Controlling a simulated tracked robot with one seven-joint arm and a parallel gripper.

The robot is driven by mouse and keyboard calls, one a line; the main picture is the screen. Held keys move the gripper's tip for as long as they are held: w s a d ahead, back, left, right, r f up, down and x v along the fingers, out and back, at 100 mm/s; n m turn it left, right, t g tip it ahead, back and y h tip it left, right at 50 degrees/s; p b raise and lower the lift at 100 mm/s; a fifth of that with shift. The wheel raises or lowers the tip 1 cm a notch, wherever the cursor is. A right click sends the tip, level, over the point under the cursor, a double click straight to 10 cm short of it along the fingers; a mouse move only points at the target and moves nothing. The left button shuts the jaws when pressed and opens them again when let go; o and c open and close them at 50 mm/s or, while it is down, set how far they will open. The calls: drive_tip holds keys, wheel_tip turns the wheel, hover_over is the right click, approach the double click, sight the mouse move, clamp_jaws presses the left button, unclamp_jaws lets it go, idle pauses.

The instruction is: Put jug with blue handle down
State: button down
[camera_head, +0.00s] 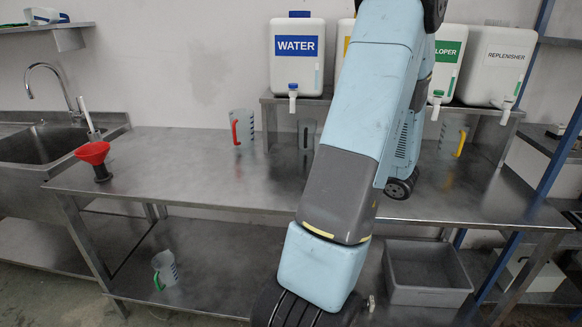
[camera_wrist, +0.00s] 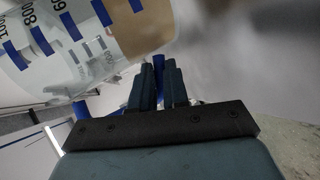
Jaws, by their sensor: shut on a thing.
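A clear jug (camera_wrist: 75,62) with blue graduation marks and numbers fills the upper left of the wrist view, tilted in that picture and very close. My gripper (camera_wrist: 162,75) has its dark fingers close together at the jug's lower right side, shut on it. The blue handle is mostly hidden at the fingers, with only a little blue visible beside them. In the head view my arm blocks the middle, and I cannot make out the gripper or the held jug there.
The steel table (camera_head: 200,185) has free room left of my arm. A red-handled jug (camera_head: 242,127), yellow-handled jug (camera_head: 453,135) and red funnel (camera_head: 93,152) stand on it. A green-handled jug (camera_head: 165,268) and grey bin (camera_head: 428,275) are below. The water container (camera_head: 297,60) is on the raised shelf.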

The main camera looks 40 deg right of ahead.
drive_tip(key=w, duration=1)
drive_tip(key=w+a, duration=0.1)
drive_tip(key=w, duration=0.4)
drive_tip(key=shift+w+a, duration=0.1)
drive_tip(key=shift+w, duration=0.3)
drive_tip(key=shift+w+f, duration=0.2)
drive_tip(key=shift+f, duration=0.7)
drive_tip(key=shift+w+f, duration=0.2)
drive_tip(key=shift+f, duration=0.65)
drive_tip(key=c, duration=1.1)
unclamp_jaws()
drive_tip(key=v, duration=1.2)
drive_tip(key=shift+a, duration=0.1)
